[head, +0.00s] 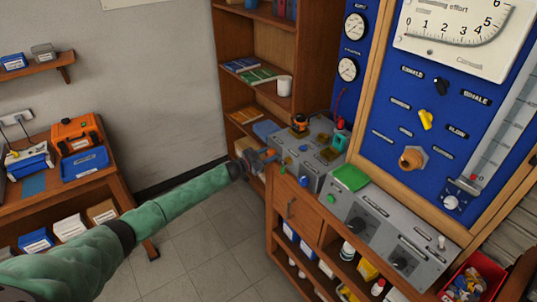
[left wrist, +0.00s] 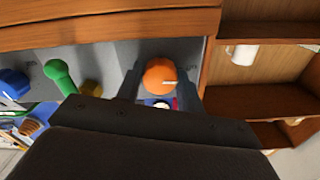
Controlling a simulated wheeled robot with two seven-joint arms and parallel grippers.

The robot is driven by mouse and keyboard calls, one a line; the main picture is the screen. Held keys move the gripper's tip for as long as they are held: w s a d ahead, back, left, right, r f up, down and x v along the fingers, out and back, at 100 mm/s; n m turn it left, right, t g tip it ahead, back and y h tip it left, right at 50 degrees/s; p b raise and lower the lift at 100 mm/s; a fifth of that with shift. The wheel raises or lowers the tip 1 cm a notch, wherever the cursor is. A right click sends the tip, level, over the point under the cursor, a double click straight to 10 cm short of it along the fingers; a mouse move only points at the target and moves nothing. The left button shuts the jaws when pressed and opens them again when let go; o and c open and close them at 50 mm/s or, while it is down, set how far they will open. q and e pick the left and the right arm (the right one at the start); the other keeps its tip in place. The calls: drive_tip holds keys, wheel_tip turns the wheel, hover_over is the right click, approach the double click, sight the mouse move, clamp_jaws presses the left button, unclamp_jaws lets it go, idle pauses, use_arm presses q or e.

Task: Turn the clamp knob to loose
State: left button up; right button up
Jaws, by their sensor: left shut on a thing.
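The clamp knob appears to be the round orange knob (left wrist: 158,77) on a grey panel (left wrist: 125,52) in the left wrist view. A short white line on its face points to the right in that view. Small dark lettering beside it is too small to read. My left gripper (left wrist: 160,90) has one finger on each side of the knob and is shut on it. In the head view my left gripper (head: 264,157) reaches the left end of the grey bench unit (head: 312,172) and hides the knob. My right gripper is not in view.
Near the knob are a green knob (left wrist: 60,72), a yellow knob (left wrist: 91,88) and a blue knob (left wrist: 14,82). A blue panel with gauges (head: 445,120) stands behind the bench. A bookshelf (head: 230,60) stands close behind my gripper. The floor (head: 200,225) is clear.

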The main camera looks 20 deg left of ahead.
use_arm(q)
drive_tip(key=shift+a+n, duration=0.1)
drive_tip(key=shift+n, duration=0.3)
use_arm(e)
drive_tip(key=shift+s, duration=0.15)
use_arm(q)
drive_tip(key=shift+f, duration=0.1)
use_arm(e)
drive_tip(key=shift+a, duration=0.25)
use_arm(q)
drive_tip(key=o, duration=1)
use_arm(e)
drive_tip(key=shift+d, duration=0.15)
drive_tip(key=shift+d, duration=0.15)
use_arm(q)
drive_tip(key=shift+s+a+f, duration=0.1)
drive_tip(key=shift+s+a, duration=0.15)
drive_tip(key=shift+s, duration=0.1)
drive_tip(key=shift+b+v, duration=1.55)
drive_tip(key=shift+v, duration=1.9)
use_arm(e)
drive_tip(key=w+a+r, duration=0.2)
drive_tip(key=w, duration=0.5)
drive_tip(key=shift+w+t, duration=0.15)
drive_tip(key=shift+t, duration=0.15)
